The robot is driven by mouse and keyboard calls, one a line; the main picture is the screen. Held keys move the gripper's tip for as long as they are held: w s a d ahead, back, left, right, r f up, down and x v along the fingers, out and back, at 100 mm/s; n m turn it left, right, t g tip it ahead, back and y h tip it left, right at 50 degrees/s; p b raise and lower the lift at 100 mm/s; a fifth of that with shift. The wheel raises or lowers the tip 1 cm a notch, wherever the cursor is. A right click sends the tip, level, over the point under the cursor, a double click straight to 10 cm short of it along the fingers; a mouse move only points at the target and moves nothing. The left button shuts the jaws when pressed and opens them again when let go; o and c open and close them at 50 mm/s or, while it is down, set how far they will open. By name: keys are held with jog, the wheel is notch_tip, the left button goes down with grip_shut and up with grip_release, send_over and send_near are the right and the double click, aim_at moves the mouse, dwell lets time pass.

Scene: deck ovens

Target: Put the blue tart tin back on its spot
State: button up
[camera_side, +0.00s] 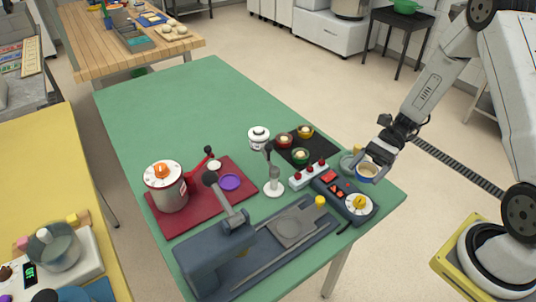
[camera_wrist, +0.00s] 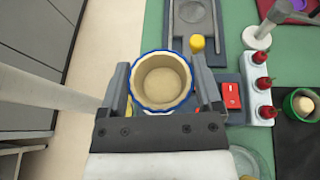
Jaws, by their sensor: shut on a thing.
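The blue tart tin (camera_wrist: 137,67) has a blue rim and a pale pastry shell inside. My gripper (camera_wrist: 163,76) is shut on it, with one finger on each side. In the side view the tin (camera_side: 369,172) hangs upright beneath my gripper (camera_side: 377,157), near the right end of the green table. A black mat (camera_side: 322,148) holds a red tin (camera_side: 284,141), a yellow tin (camera_side: 305,131) and a green tin (camera_side: 301,156). The mat's right corner is bare. The green tin (camera_wrist: 303,103) also shows in the wrist view, at the right edge.
A glass dish (camera_side: 347,164) is close by. A white-based upright stand (camera_side: 274,186), a grey press (camera_side: 222,258) and a red tray (camera_side: 207,205) lie left.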

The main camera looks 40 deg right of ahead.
jog(key=w+d+r+m+t+h, duration=0.1)
jog(key=w+d+m+t+h, duration=0.3)
jog(key=w+m+t, duration=0.5)
jog(key=shift+d+r+m+t, duration=0.15)
jog(key=shift+d+m+t, duration=0.45)
jog(key=shift+d+t, duration=0.55)
jog(key=shift+w+d, duration=0.1)
jog(key=shift+d, duration=0.05)
jog(key=w+f, duration=0.2)
jog(key=w, duration=0.2)
jog(key=w+d+f, duration=0.1)
jog(key=w+f, duration=0.2)
jog(key=w, duration=0.1)
jog(key=w+d+f, duration=0.1)
jog(key=w+f, duration=0.2)
jog(key=w, duration=0.1)
jog(key=shift+w+d+f, duration=0.1)
jog(key=shift+d, duration=0.1)
jog(key=shift+w+d+f, duration=0.15)
jog(key=shift+w+f, duration=0.35)
jog(key=shift+f, duration=0.05)
jog(key=shift+f, duration=0.1)
